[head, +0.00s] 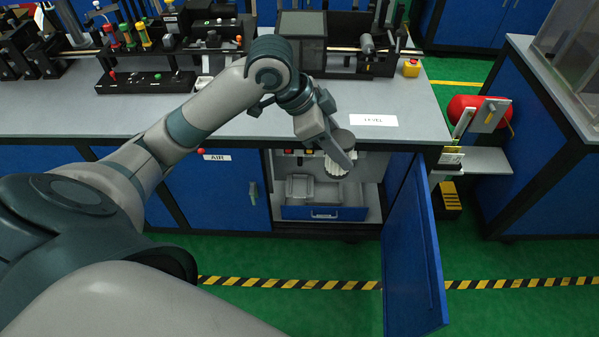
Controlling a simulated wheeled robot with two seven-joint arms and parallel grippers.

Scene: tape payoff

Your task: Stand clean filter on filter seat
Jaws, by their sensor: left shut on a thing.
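My left gripper (346,157) reaches over the bench's front edge, in front of the open cabinet. It is shut on a pale ribbed piece (335,167), which looks like the clean filter; the gripper hides part of it. A darker round part shows just above the fingers, and I cannot tell whether it belongs to the held piece. I cannot make out the filter seat for certain. My right gripper is out of view.
The cabinet's blue door (412,250) stands open toward me. Inside are grey trays (313,190) above a blue drawer (323,213). The grey bench top (420,118) has free room right of a "LEVEL" label (373,120). A red cylinder (465,112) is right.

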